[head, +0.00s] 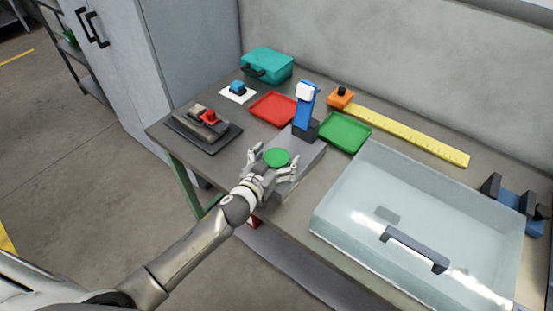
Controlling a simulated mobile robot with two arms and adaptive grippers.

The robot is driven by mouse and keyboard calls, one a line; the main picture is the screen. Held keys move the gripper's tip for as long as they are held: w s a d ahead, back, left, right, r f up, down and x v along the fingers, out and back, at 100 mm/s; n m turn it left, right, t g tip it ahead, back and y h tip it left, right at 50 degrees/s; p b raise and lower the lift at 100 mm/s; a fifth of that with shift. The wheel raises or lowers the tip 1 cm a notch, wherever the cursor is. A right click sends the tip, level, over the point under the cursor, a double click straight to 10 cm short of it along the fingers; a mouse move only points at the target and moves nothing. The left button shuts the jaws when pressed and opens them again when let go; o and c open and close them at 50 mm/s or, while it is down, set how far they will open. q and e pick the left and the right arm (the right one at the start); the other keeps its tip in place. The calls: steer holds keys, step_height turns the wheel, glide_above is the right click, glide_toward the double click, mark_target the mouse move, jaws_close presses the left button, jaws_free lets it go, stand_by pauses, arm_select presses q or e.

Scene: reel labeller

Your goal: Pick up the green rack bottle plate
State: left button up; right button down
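A round green plate (276,157) lies on or just above the front part of the grey base of the blue device. It is the only round green disc I see, and I cannot tell for sure that it is the bottle plate. My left gripper (275,153) reaches in from the front left. Its two fingers are spread, one on each side of the green plate, with small gaps showing. The gripper's palm hides the area just in front of the plate. My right gripper is not in view.
The blue device (305,107) stands just behind the plate. A green tray (345,132) and a red tray (273,108) lie beyond. A clear box with a handle (415,250) fills the table's right. A dark board (204,132) is at left; a yellow ruler (410,136) lies behind.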

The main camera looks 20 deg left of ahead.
arm_select(q)
steer(key=c, duration=1.1)
steer(key=shift+r, duration=0.1)
steer(key=shift+r, duration=0.55)
steer(key=s+d+r+b, duration=0.2)
steer(key=s+d+r, duration=0.5)
steer(key=s+r, duration=0.5)
steer(key=s+a+n+y, duration=0.2)
steer(key=a, duration=0.6)
steer(key=w+d+m+h, duration=0.2)
steer(key=d, duration=0.6)
steer(key=shift+f, duration=0.15)
